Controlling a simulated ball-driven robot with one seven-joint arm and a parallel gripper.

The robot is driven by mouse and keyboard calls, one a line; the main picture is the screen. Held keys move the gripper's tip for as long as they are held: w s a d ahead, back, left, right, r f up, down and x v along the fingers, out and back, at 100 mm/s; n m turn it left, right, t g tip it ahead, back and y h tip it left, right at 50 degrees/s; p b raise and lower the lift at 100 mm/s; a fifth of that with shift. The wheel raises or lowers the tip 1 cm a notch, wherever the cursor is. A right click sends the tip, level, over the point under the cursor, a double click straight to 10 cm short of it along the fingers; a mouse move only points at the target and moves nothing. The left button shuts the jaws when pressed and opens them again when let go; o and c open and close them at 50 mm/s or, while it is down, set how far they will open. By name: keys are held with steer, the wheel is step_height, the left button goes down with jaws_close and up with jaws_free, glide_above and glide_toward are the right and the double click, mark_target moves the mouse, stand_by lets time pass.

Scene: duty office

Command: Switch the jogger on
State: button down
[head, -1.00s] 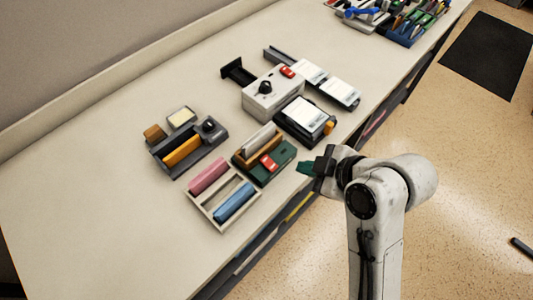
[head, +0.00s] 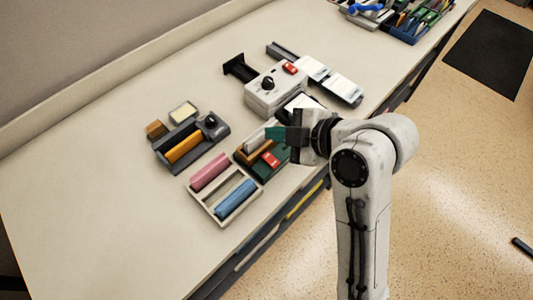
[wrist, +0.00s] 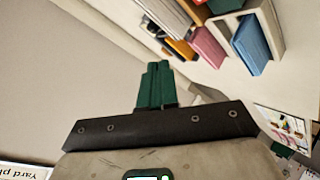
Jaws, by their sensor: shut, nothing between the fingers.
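A low device with a dark green base (head: 274,172) and a red rocker switch (head: 270,159) stands near the bench's front edge, a brown holder with pale sheets behind the switch; it looks like the jogger. A grey-white box (head: 272,100) with a black knob (head: 267,83) and its own red switch (head: 289,68) stands behind it. Whether either switch is on cannot be told. My gripper (head: 270,133) is shut and empty, its green fingers pointing left in front of the green device's back part in the head view. The fingers also show in the wrist view (wrist: 155,82). Contact cannot be told.
A dark grey holder (head: 190,150) stands farther left. My wrist partly covers papers at the right. The bench's left part is clear.

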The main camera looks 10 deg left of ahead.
steer(key=b, duration=0.6)
glide_toward(255, 148)
steer(key=shift+x, duration=2.05)
steer(key=shift+w, duration=0.1)
steer(key=shift+f, duration=0.35)
